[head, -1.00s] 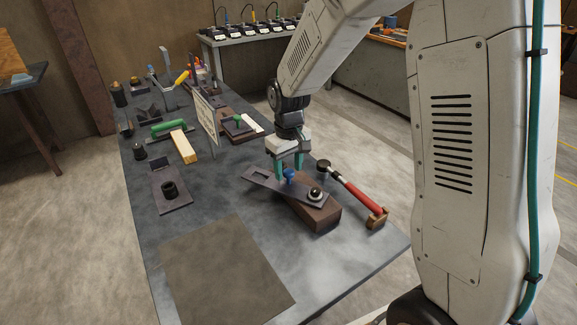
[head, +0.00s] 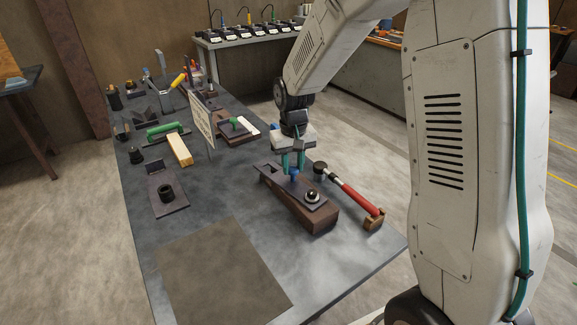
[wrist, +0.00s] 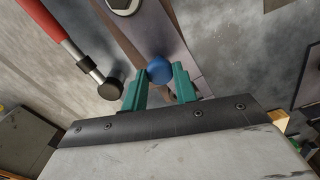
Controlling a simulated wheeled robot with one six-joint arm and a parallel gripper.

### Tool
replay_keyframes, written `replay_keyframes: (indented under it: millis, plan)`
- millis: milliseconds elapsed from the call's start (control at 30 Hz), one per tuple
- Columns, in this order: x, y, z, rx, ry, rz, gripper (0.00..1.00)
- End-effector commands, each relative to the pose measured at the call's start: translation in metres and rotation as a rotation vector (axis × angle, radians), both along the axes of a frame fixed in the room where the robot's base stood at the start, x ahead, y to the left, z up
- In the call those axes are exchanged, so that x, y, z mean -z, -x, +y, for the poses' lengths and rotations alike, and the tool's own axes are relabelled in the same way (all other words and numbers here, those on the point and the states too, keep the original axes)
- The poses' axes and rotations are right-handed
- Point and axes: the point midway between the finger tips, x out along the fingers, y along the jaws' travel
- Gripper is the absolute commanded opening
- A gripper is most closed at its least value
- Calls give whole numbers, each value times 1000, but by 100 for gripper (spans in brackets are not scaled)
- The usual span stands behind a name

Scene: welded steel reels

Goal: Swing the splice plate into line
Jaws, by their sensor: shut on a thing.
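The splice plate (head: 272,174) is a flat dark plate lying on top of a brown block (head: 317,216). A round bolt with a pale washer (head: 312,196) sits at its near end. In the head view the plate now runs nearly along the block. A blue knob (head: 294,174) stands on the plate. My gripper (head: 293,163) is shut on the blue knob from above. In the wrist view the teal fingers (wrist: 160,84) stand on either side of the knob (wrist: 159,70), and the plate (wrist: 150,32) runs under them, with the block's brown edge showing beside it.
A red-handled hammer (head: 350,195) lies just right of the block. A bare brown mat (head: 222,275) covers the near bench.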

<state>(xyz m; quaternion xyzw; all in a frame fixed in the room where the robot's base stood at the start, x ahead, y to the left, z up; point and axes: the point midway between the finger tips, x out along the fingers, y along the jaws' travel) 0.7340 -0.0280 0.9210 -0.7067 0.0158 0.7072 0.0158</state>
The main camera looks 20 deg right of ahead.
Motion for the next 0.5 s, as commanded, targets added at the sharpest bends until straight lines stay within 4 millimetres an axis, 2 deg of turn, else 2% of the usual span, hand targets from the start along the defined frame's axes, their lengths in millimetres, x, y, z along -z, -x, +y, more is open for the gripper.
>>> replay_keyframes:
  millis: [200, 500]
  plan:
    - [-1, -2, -10, 108, 0, -2, 0]
    - [-1, -3, -15, 166, -1, -2, 0]
